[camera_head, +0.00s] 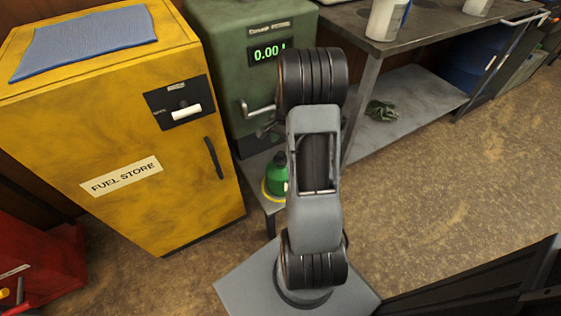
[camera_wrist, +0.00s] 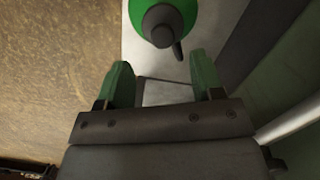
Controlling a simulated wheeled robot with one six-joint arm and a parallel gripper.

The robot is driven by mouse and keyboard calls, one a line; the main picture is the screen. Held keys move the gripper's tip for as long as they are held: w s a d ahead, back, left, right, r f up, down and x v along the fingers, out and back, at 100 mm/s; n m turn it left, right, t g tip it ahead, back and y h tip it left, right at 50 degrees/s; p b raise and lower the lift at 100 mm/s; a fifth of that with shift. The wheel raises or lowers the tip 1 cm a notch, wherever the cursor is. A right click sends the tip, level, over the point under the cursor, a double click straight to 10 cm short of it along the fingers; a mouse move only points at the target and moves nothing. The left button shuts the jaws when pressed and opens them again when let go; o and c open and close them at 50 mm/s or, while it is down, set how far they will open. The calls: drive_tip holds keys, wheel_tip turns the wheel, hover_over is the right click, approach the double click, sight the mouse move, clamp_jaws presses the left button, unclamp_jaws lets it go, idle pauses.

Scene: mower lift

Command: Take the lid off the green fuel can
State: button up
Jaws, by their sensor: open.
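The green fuel can (camera_head: 277,176) stands in front of the green pump cabinet, low down, partly hidden behind my arm in the head view. A yellow ring shows at its base. In the wrist view the can (camera_wrist: 184,9) is at the top, seen from above. Its dark round lid (camera_wrist: 162,26) faces the camera, with a short dark piece sticking out beside it. My gripper (camera_wrist: 162,80) is open, its two green fingers apart and empty. The lid lies beyond the fingertips, not between them. My gripper is hidden in the head view.
The yellow fuel store cabinet (camera_head: 130,130) stands at left with a blue cloth (camera_head: 85,42) on top. The green pump cabinet (camera_head: 230,75) reads 0.00. A metal workbench (camera_head: 425,35) with a lower shelf is at right. A red box (camera_head: 45,265) is at lower left. Open floor lies at right.

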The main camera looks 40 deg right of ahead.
sight(281, 153)
drive_tip(key=shift+a+f+b, duration=0.25)
drive_tip(key=shift+f+b, duration=0.45)
drive_tip(key=shift+f, duration=1.05)
drive_tip(key=shift+a+f+b, duration=0.2)
drive_tip(key=shift+f+b, duration=0.5)
drive_tip(key=shift+f, duration=1.05)
drive_tip(key=c, duration=1)
drive_tip(key=shift+r, duration=0.15)
